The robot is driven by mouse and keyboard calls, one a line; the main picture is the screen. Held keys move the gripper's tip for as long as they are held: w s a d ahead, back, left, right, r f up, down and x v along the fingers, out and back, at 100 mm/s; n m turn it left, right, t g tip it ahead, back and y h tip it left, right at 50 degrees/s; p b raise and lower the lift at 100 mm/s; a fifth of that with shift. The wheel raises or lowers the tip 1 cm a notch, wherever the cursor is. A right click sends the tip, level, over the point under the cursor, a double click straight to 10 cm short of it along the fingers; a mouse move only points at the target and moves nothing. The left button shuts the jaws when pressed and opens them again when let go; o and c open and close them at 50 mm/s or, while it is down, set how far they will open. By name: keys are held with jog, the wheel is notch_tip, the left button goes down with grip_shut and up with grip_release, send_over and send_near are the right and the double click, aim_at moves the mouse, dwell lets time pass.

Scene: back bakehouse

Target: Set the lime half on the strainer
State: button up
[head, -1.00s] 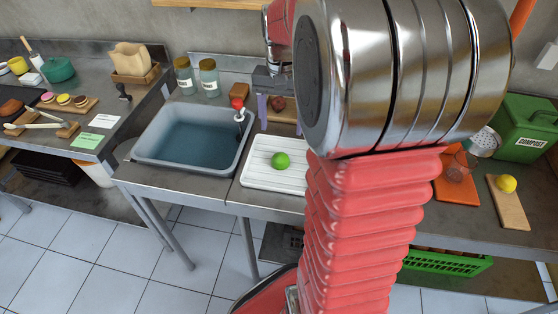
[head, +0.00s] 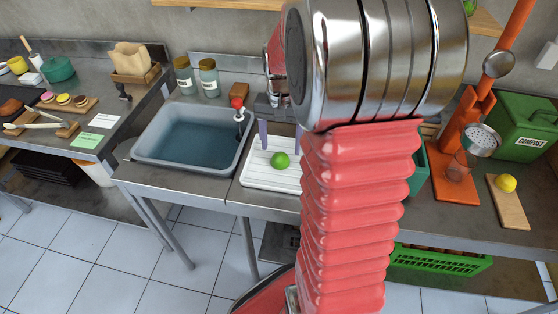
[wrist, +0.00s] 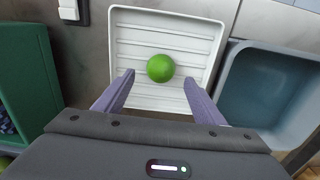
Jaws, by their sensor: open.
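The lime half (head: 280,160) is bright green and rests on the white ribbed draining board (head: 262,179) beside the sink. It looks like a dome, and no cut face shows. My gripper (head: 280,148) is open and empty above the board, just behind the lime. In the wrist view the lime (wrist: 161,68) lies centred just past the tips of the two purple fingers (wrist: 160,82). The strainer (head: 482,140) is a perforated metal bowl held on an orange stand at the right, above a clear glass.
A grey sink basin (head: 193,148) is left of the board. A teal bin (head: 420,170) is partly hidden behind my arm. A yellow lemon (head: 506,183) lies on a wooden board. A green compost bin (head: 525,125) stands at the back right.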

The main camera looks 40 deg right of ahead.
aim_at(280, 154)
jog(key=shift+f, duration=2.3)
jog(key=shift+c, duration=0.6)
jog(key=c, duration=1.1)
jog(key=shift+r, duration=0.1)
notch_tip(280, 154, up, 10)
jog(key=shift+f, duration=0.1)
jog(key=shift+s+a, duration=0.1)
